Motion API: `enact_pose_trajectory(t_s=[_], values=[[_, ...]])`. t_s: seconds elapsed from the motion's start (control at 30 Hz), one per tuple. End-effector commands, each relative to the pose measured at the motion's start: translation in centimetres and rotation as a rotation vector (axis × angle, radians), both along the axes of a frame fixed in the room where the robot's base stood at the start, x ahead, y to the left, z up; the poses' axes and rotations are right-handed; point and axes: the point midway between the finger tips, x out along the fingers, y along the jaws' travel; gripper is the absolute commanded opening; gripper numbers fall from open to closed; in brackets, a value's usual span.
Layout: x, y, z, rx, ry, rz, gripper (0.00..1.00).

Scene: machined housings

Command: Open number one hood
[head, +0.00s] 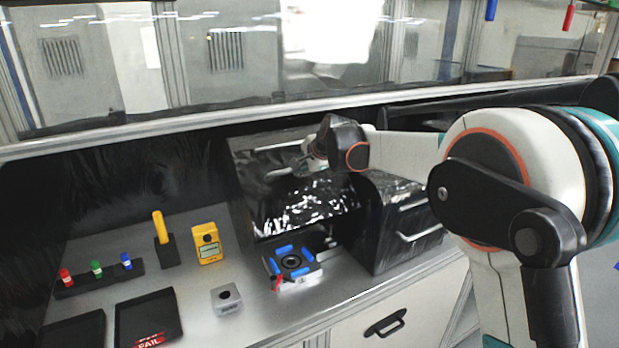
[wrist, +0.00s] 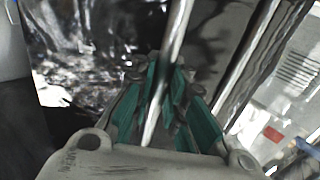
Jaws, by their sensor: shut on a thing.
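A glossy black hood (head: 305,200) stands at the middle of the bench in the head view. Its front panel is tilted up, and a blue-padded fixture (head: 292,262) shows below its lower edge. No number is readable on it. Its metal bar handle (head: 282,173) is near the top of the panel. My gripper (head: 312,160) is at the right end of this handle. In the wrist view, the green-padded fingers (wrist: 163,92) are closed around the bar (wrist: 177,45), which runs between them. The fingertips are small and partly hidden in the head view.
A second black hood (head: 395,205) with a bar handle is close on the right, appearing closed. A yellow meter (head: 207,243), a small grey block (head: 226,299), a vial rack (head: 98,278) and black trays (head: 148,318) are on the left. A glass panel (head: 200,60) rises behind.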

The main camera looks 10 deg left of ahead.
Motion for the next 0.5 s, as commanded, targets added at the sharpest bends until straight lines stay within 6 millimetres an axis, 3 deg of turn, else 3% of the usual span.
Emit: enact_pose_trajectory(t_s=[0.5], values=[[1.09, 0.7, 0.58, 0.0, -0.001, 0.001, 0.0]])
